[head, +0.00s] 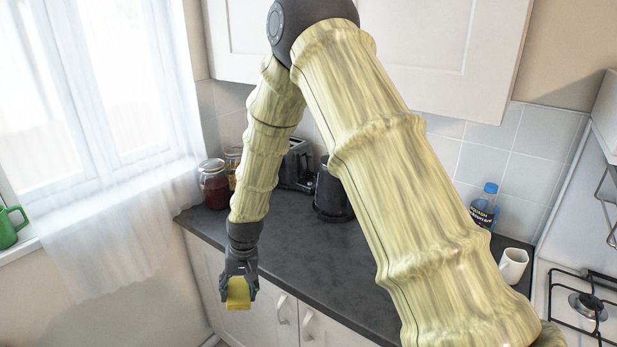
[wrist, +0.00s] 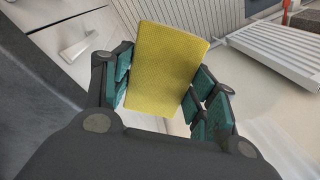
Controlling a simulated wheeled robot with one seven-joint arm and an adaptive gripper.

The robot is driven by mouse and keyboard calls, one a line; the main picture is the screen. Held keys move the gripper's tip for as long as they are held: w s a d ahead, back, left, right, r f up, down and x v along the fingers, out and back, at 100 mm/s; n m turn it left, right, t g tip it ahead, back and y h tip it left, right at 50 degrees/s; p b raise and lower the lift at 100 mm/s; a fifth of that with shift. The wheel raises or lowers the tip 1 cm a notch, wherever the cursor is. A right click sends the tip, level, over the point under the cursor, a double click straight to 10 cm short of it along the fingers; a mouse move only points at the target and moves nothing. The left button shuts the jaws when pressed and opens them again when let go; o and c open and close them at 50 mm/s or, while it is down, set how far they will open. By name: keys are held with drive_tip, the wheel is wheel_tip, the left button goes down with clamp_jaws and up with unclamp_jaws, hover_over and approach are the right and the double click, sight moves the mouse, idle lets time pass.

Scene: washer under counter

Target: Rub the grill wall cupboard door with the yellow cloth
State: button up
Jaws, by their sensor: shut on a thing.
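The yellow cloth (head: 238,293) is held in my gripper (head: 239,284), in front of the counter's lower cupboards in the head view. In the wrist view the yellow cloth (wrist: 165,65) looks like a flat block between the teal-padded fingers of my gripper (wrist: 160,90), which is shut on it. The cloth appears clear of any surface. White wall cupboard doors (head: 450,50) show at the top of the head view, partly hidden behind my arm. I cannot tell which of them is the grill wall cupboard door.
The dark counter (head: 300,240) carries a jar (head: 214,186), a toaster (head: 297,166), a dark kettle (head: 331,192), a blue-capped bottle (head: 485,205) and a white mug (head: 513,266). A hob (head: 585,305) is at right. A curtained window with a green mug (head: 10,228) is at left.

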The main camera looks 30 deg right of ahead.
drive_tip(key=w+d+r+m+t+h+p, duration=0.15)
drive_tip(key=w+d+r+m+t, duration=0.3)
drive_tip(key=r, duration=0.75)
drive_tip(key=w+d+r+m+t+p, duration=0.25)
drive_tip(key=w+r+m, duration=0.35)
drive_tip(key=r, duration=0.6)
drive_tip(key=w+d+r+m+t+h+p, duration=0.1)
drive_tip(key=w+d+r+m+t+p, duration=0.2)
drive_tip(key=w+r, duration=0.65)
drive_tip(key=s+d+r+m+g+h+p, duration=0.15)
drive_tip(key=s+d+r+m+h, duration=0.35)
drive_tip(key=r, duration=0.8)
drive_tip(key=s+d+r+m+g+h+p, duration=0.15)
drive_tip(key=d+r+m+h, duration=0.35)
drive_tip(key=r, duration=0.7)
drive_tip(key=s+d+r+m+g+h+p, duration=0.1)
drive_tip(key=s+d+r+m+h+p, duration=0.2)
drive_tip(key=d+r+h, duration=0.7)
drive_tip(key=shift+w+d+r+y, duration=0.3)
drive_tip(key=shift+d+r+y, duration=0.3)
drive_tip(key=shift+y, duration=0.4)
drive_tip(key=shift+w+d+r+y, duration=0.35)
drive_tip(key=shift+r+y, duration=0.3)
drive_tip(key=shift+y, duration=0.3)
drive_tip(key=shift+x, duration=0.8)
drive_tip(key=shift+s, duration=0.1)
